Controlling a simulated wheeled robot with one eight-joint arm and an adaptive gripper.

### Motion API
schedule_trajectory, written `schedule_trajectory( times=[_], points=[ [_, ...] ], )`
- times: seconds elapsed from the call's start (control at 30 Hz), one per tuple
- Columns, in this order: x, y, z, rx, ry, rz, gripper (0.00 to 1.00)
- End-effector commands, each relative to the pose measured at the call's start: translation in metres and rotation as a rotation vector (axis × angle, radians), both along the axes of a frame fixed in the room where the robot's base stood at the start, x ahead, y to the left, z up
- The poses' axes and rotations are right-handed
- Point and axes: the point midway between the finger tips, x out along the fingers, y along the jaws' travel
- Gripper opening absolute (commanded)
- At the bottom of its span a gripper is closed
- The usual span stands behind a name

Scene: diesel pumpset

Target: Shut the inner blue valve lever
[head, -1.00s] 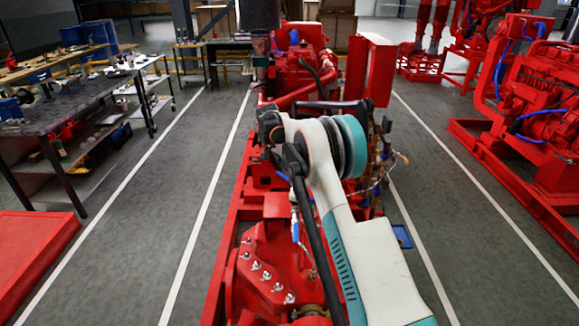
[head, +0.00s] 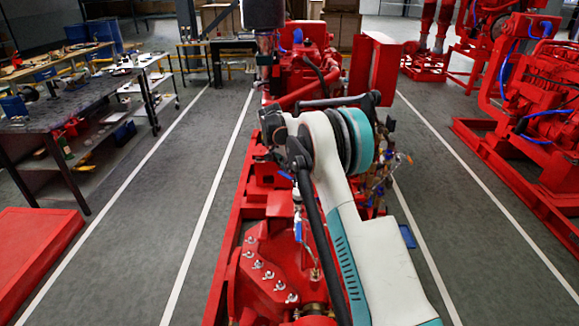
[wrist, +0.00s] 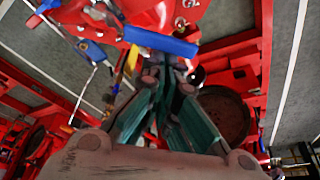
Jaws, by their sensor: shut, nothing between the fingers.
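A blue valve lever (wrist: 160,40) lies crosswise in the upper middle of the wrist view, just beyond my fingertips. My gripper (wrist: 176,68) is shut and empty, its teal fingers pointing at this lever; I cannot tell whether they touch it. A second, smaller blue handle (wrist: 95,50) shows to its left. In the head view a blue lever (head: 298,231) hangs upright beside my dark arm link, above the red pump casing (head: 270,270). My arm hides the gripper there. I cannot tell for certain which lever is the inner one.
Pipes and small fittings (head: 380,180) crowd the right side of the pumpset, close to my arm. A workbench (head: 65,110) stands at the left, and another red engine (head: 545,110) at the right. The floor lanes on both sides are clear.

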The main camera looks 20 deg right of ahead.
Motion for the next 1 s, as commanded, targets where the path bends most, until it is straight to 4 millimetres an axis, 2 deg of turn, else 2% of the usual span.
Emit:
schedule_trajectory(
  times=[0.7, 1.0],
  points=[
    [-0.016, 0.041, 0.000, 0.002, 0.000, 0.537, 0.00],
    [-0.021, 0.048, 0.000, 0.001, 0.000, 0.535, 0.00]
  ],
)
